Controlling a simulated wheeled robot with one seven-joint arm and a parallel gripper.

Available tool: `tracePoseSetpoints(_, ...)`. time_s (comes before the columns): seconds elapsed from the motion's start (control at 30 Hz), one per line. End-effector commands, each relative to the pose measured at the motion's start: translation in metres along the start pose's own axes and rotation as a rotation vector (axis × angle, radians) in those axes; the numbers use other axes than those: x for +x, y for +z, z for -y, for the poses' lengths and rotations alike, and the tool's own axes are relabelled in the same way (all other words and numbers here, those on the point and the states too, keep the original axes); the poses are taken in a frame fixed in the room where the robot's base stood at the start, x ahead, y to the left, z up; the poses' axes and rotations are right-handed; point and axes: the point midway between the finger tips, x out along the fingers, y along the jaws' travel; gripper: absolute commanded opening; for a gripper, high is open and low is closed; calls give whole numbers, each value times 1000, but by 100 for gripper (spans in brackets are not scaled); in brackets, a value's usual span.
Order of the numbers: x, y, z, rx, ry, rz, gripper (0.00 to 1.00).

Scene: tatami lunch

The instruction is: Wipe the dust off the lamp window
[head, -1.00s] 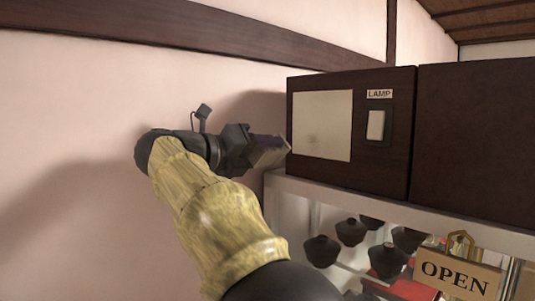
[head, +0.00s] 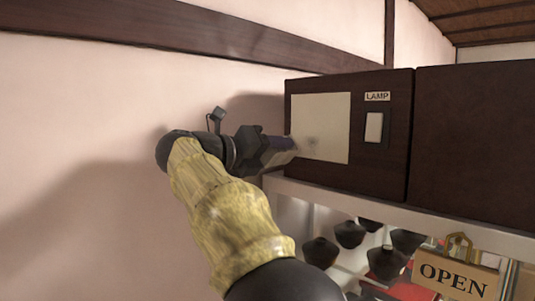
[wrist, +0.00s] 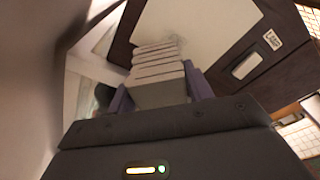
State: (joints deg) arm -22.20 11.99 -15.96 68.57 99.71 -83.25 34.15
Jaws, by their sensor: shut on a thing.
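The lamp window (head: 322,120) is a pale cream panel in the front of a dark wooden box, and it also shows in the wrist view (wrist: 215,22). A faint grey dust smudge (head: 312,144) lies on its lower left part, and the wrist view shows it (wrist: 176,41) just beyond the held thing. My gripper (head: 278,148) is at the window's lower left edge. Its purple fingers (wrist: 158,94) are shut on a pale ridged block (wrist: 160,65), which points at the window. I cannot tell whether the block touches the panel.
A white switch (head: 374,127) under a LAMP label (head: 377,97) sits right of the window. Below the box, a shelf (head: 330,193) has dark bowls (head: 349,234) under it and an OPEN sign (head: 455,279). The wall is close on the left.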

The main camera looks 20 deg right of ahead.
Motion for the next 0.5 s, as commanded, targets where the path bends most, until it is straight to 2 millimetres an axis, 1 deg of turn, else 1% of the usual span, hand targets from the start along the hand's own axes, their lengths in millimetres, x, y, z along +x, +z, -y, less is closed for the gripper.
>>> tracePoseSetpoints(0.03,6,0,0,0,-2,-2,32)
tracePoseSetpoints(0.23,24,3,0,-1,-2,0,32)
tracePoseSetpoints(0.4,32,4,0,-1,-1,1,32)
tracePoseSetpoints(0.5,33,4,0,-1,-1,2,32)
